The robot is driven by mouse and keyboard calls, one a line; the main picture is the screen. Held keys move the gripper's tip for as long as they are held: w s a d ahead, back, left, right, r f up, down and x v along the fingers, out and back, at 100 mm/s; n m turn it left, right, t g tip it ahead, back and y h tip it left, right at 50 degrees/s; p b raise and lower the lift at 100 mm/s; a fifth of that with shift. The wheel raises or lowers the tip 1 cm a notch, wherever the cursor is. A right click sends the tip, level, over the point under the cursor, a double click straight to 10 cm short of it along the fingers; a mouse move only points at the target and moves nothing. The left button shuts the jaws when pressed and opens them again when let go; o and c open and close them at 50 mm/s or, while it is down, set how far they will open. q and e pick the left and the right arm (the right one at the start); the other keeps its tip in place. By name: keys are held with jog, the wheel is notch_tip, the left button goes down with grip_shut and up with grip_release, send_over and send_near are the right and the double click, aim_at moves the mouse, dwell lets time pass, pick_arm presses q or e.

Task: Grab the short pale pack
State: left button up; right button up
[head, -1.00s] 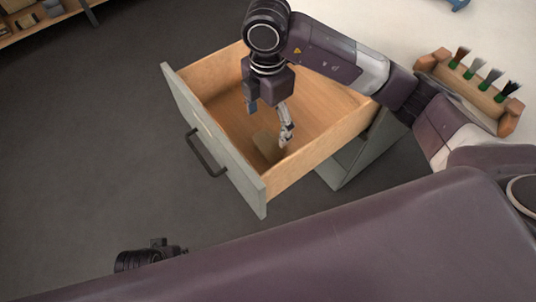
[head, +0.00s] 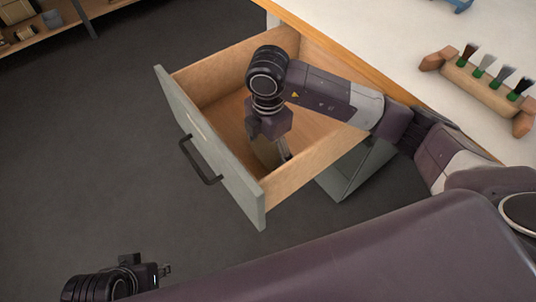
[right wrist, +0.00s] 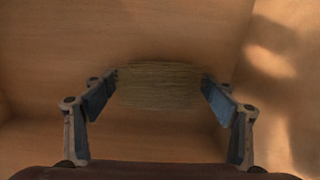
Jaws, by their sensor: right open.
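The short pale pack (right wrist: 158,86) is a tan bundle of fine bristles lying on the floor of the open wooden drawer (head: 228,88). In the right wrist view it sits between the fingertips of my right gripper (right wrist: 160,92), which is open with one finger on each side of it. I cannot tell whether the fingers touch it. In the head view my right gripper (head: 270,152) reaches down into the drawer and mostly hides the pack. My left gripper (head: 150,270) shows only partly at the bottom left, away from the drawer.
The drawer's grey front has a dark handle (head: 200,160). Its wooden walls surround my right gripper. A white worktop (head: 400,50) lies behind, with a wooden rack (head: 480,88) of several brushes at the right. A shelf (head: 40,40) stands at the far left.

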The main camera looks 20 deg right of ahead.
jog(key=shift+f, duration=0.1)
jog(key=shift+c, duration=0.2)
jog(key=c, duration=1.2)
